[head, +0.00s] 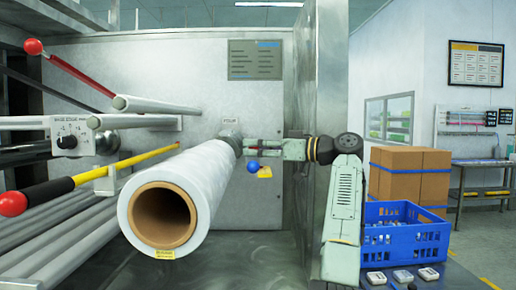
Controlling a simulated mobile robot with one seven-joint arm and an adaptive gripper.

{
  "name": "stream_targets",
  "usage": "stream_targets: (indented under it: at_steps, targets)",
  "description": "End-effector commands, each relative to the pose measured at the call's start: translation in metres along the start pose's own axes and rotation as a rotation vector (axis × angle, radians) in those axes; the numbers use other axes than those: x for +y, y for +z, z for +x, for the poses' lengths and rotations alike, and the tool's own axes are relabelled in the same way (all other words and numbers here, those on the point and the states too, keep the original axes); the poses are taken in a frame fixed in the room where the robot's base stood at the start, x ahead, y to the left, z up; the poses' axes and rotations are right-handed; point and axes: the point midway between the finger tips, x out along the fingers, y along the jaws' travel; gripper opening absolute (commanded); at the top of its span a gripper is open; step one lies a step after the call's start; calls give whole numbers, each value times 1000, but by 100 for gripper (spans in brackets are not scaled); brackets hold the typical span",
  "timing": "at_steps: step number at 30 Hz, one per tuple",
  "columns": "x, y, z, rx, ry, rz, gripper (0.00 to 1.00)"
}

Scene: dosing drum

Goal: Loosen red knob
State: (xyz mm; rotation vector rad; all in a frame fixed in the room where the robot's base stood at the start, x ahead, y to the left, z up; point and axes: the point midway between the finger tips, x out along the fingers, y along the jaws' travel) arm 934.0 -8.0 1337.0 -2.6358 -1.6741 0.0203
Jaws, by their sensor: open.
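My gripper (248,149) is open near the far end of the white roll (185,195), in front of the grey panel, pointing left. It is far to the right of both red knobs and touches neither. The fingertips are small, and I cannot tell what lies between or behind them. A blue ball (253,166) shows just below the gripper.
A dial plate (72,136) and grey rollers fill the left side. A metal wall (325,75) stands beside my arm. A blue crate (405,235), cardboard boxes (410,175) and small white devices (403,277) are at the right. Floor is open at the far right.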

Motion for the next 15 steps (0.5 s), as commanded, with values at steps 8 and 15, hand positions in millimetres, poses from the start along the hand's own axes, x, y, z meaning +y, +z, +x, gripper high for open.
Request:
stream_targets:
  at_steps: [8, 15]
  targets:
    - [0, 0, -6, 1, 1, 0, 43]
    - [1, -1, -50, 2, 3, -1, 43]
